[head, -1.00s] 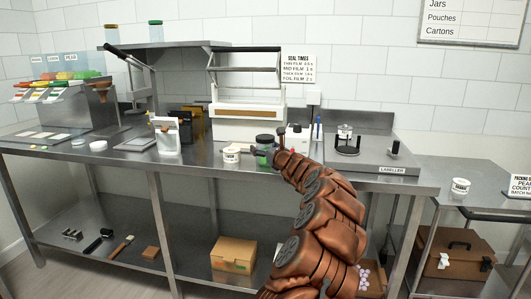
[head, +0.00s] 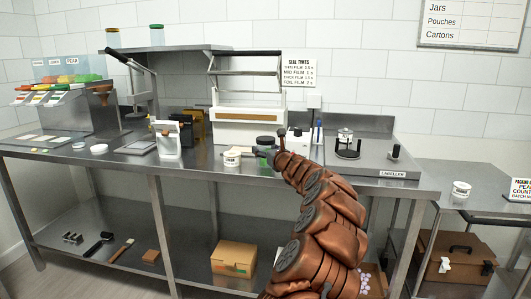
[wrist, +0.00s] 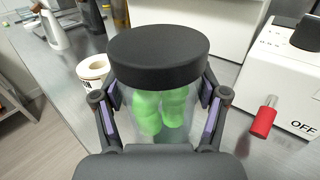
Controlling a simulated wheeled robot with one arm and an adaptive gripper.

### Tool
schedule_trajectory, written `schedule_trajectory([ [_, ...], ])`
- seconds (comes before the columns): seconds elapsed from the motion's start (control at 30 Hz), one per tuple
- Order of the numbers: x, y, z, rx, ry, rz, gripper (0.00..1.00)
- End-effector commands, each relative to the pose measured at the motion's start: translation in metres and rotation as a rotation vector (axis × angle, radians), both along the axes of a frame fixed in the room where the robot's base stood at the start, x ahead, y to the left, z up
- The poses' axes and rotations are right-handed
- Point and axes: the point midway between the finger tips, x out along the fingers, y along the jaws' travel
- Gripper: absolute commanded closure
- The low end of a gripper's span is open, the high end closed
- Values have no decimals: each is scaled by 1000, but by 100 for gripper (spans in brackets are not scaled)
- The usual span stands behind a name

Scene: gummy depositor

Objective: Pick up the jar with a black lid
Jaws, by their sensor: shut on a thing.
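The jar (wrist: 160,90) with a black lid is clear, with green gummies inside, and fills the middle of the wrist view. It stands upright between the fingers of my gripper (wrist: 160,112), which is shut on its sides. In the head view the jar (head: 265,146) is on or just above the steel bench, in front of the white sealer; my arm partly hides it. My gripper (head: 262,152) reaches it from the right. I cannot tell whether the jar's base touches the bench.
A white label roll (head: 232,159) sits just left of the jar. A white box with a red-handled switch (wrist: 264,118) is close on the right. The white sealer (head: 248,128) stands behind. The labeller (head: 350,158) is further right. Bare bench lies in front.

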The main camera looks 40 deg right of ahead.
Motion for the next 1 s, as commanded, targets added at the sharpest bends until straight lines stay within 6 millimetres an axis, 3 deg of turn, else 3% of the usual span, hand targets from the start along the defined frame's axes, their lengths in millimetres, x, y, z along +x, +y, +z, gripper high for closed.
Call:
schedule_trajectory([
  [0.2,0,0,33,-2,-1,-1,82],
  [0.5,-27,8,31,1,-4,3,82],
  [1.0,-101,25,39,1,-7,1,82],
])
